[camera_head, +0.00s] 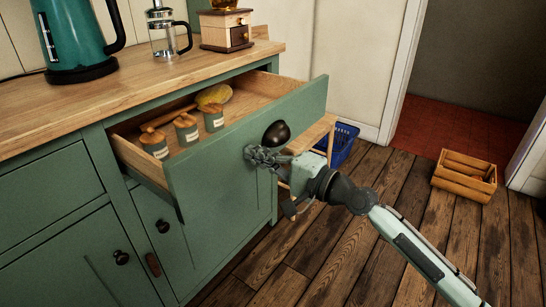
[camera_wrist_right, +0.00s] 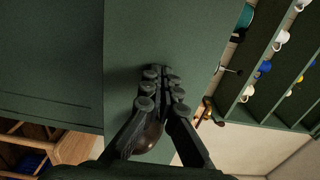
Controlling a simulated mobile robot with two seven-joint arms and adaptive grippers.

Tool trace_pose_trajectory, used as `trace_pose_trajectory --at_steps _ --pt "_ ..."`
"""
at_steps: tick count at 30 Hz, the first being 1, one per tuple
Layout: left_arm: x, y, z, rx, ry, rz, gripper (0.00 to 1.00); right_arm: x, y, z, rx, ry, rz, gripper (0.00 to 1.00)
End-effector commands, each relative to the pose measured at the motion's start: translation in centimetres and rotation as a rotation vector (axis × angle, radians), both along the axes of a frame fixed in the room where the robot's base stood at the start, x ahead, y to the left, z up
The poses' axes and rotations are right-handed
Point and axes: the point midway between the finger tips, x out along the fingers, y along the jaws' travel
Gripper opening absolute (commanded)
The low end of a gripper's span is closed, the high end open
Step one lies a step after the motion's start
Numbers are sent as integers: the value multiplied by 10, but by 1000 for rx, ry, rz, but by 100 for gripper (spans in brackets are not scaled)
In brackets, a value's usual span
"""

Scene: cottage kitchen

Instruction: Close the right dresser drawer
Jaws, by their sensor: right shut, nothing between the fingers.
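The right dresser drawer (camera_head: 242,130) is green-fronted and stands pulled well out of the green dresser. Inside it lie several small labelled jars with wooden lids (camera_head: 186,129) and a yellowish brush-like item (camera_head: 214,95). Its dark knob (camera_head: 276,134) is on the front face. My right gripper (camera_head: 256,155) is shut and empty, its fingertips at the drawer front just below and left of the knob. In the right wrist view the closed fingers (camera_wrist_right: 160,76) point at the green front; whether they touch it I cannot tell. My left gripper is out of view.
The wooden worktop (camera_head: 120,85) holds a teal kettle (camera_head: 75,35), a glass press (camera_head: 162,32) and a coffee grinder (camera_head: 226,30). A wooden stool (camera_head: 315,132) and blue basket (camera_head: 343,143) stand beyond the drawer. A wooden crate (camera_head: 464,176) is on the open floor at right.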

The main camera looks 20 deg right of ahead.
Motion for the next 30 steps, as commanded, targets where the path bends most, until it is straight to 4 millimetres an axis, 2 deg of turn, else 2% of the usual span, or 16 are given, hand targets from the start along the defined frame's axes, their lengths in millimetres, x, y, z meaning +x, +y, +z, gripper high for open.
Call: trace_pose_trajectory --at_steps 1,6,11,18,25,30 --pt "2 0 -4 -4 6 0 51 10 7 5 5 -1 0 0" --pt "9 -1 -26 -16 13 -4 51 47 36 4 4 -2 0 0" --pt "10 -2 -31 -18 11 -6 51 82 64 2 3 -1 0 0" --pt "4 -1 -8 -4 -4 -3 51 131 102 -1 2 -1 0 0" --pt "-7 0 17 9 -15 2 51 157 123 -1 1 -1 0 0" --pt "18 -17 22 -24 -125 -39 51 169 132 -1 1 -1 0 0"
